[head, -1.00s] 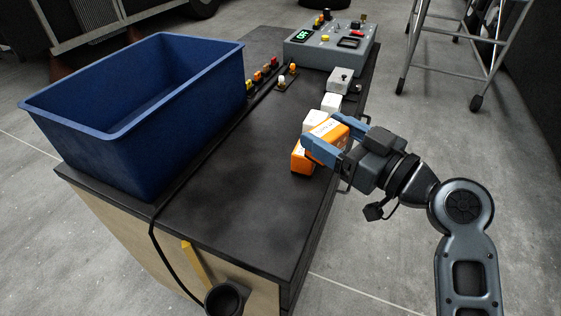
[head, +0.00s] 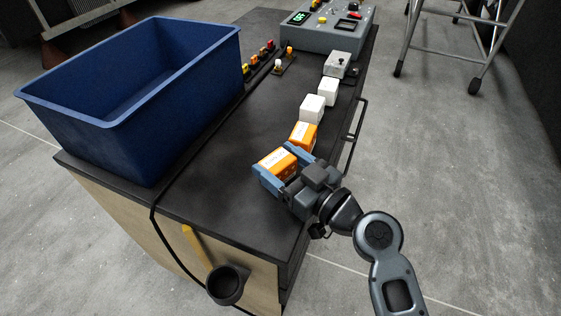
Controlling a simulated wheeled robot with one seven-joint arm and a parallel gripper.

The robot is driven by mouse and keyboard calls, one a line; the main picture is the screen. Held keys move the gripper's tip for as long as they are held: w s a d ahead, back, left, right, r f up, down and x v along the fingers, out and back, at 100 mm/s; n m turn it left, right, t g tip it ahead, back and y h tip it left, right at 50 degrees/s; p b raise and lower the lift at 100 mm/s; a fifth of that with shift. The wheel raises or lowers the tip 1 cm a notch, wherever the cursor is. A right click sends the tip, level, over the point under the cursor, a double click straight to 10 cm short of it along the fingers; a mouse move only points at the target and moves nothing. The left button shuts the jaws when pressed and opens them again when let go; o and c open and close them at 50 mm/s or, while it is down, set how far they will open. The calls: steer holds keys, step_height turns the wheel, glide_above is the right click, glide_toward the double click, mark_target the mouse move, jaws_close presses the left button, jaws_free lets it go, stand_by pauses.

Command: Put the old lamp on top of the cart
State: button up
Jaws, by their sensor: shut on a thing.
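My gripper (head: 274,178) is shut on an orange box (head: 277,161) with a white label on top. The box is over the near right part of the cart's black top (head: 215,165); I cannot tell whether it touches the surface. A second orange box (head: 303,132) stands on the cart just behind it. Small lamp-like pieces, one pale (head: 278,65) and one orange (head: 290,50), sit on a small dark holder on the cart. A row of red and yellow ones (head: 262,56) stands beside them. I cannot tell which thing is the old lamp.
A blue bin (head: 130,115) fills the cart's left side. White boxes (head: 312,108), a small grey box (head: 338,64) and a grey control panel (head: 328,30) line the right and back. A black cup (head: 226,285) hangs at the front. The middle top is clear.

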steer(key=shift+f, duration=0.1)
steer(key=o, duration=0.8)
steer(key=shift+o, duration=0.2)
steer(key=b+v, duration=0.3)
steer(key=v, duration=0.9)
steer(key=shift+s, duration=0.1)
